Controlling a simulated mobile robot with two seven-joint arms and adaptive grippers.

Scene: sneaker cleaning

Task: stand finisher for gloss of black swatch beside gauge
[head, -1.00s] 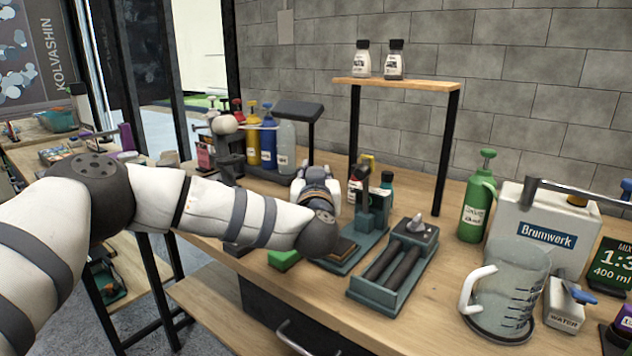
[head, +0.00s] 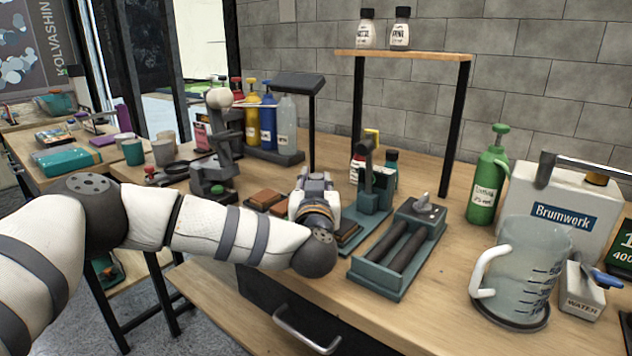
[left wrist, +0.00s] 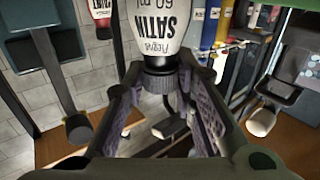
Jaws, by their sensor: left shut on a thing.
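My left gripper (left wrist: 160,88) is shut on the dark cap of a white bottle labelled SATIN (left wrist: 165,30) in the left wrist view. The bottle appears upside down there, as does the surrounding scene. In the head view my left gripper (head: 318,185) is over the bench, left of a dark teal upright stand (head: 372,190), which may be the gauge; the held bottle is hidden. Brown swatches (head: 266,198) lie left of the gripper. A dark flat piece (head: 346,232) right of it may be the black swatch, partly covered. My right gripper is not in view.
Small bottles (head: 390,168) stand behind the upright stand. A teal roller tray (head: 400,250) lies right of it. Two bottles (head: 383,28) stand on the raised shelf.

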